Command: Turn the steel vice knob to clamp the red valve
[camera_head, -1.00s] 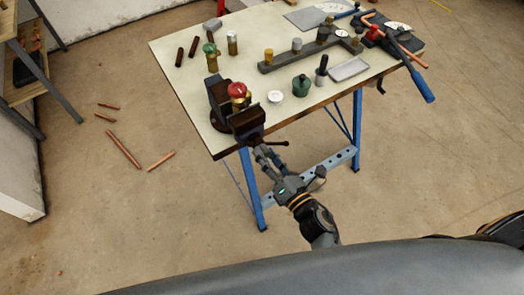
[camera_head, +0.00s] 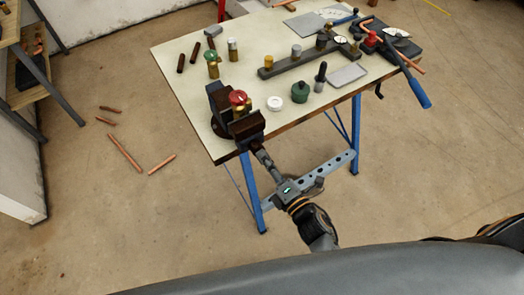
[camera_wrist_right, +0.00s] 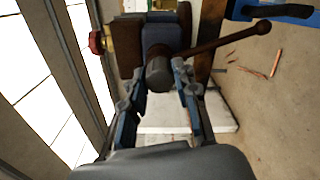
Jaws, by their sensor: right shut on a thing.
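The red valve (camera_head: 238,97) with its brass body sits between the jaws of the dark vice (camera_head: 222,118) at the table's near left corner. In the wrist view the red valve (camera_wrist_right: 96,42) shows at the upper left. The steel vice knob (camera_wrist_right: 158,74) is the grey round end of the screw, with a brown bar running to the right. My right gripper (camera_head: 264,158) is below the table edge, in line with the screw. In the wrist view its fingers stand on both sides of the knob, shut on it. My left gripper is out of view.
The table (camera_head: 185,105) carries a white round cap (camera_head: 275,104), a green round part (camera_head: 300,92), a grey plate (camera_head: 348,74) and several brass fittings. A blue-handled tool (camera_head: 420,94) overhangs the right edge. Copper pipes (camera_head: 124,152) lie on the floor at left.

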